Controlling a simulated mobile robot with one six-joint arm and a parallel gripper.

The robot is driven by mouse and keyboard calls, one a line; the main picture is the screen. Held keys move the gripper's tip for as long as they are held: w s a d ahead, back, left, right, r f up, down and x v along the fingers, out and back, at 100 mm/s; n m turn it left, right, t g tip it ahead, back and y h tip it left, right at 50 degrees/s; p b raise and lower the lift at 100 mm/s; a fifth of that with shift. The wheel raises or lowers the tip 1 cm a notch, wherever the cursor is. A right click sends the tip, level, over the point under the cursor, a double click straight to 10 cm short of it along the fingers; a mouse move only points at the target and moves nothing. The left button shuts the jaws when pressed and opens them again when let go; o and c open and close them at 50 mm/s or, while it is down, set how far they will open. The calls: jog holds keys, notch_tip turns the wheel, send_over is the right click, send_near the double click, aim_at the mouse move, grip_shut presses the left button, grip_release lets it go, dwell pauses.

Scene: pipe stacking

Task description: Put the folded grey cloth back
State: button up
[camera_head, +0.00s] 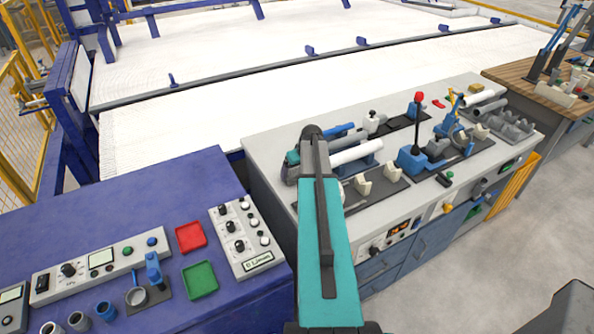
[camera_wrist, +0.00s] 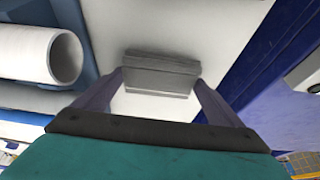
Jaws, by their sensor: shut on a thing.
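In the wrist view, the folded grey cloth (camera_wrist: 160,62) is a small flat layered bundle between the two fingers of my gripper (camera_wrist: 159,78). The fingers touch its left and right ends and are shut on it. The pale counter top shows behind and around it; I cannot tell whether the cloth rests on the counter or hangs just above it. In the head view, my teal arm reaches over the grey-white counter (camera_head: 272,150) and hides the cloth and the fingertips.
A white pipe (camera_wrist: 35,55) in a blue cradle lies close left in the wrist view. Right of my arm on the counter stand white pipes (camera_head: 356,152), holder blocks (camera_head: 362,184) and a red-knobbed lever (camera_head: 418,110). A blue bench (camera_head: 150,205) with red and green trays stands left.

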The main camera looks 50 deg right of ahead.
jog(key=shift+f, duration=0.2)
jog(key=o, duration=0.8)
jog(key=shift+r, duration=0.15)
jog(key=shift+r, duration=0.15)
jog(key=b+v, duration=0.4)
jog(key=v, duration=0.7)
jog(key=shift+r, duration=0.4)
jog(key=shift+s+r, duration=0.1)
jog(key=shift+s, duration=0.05)
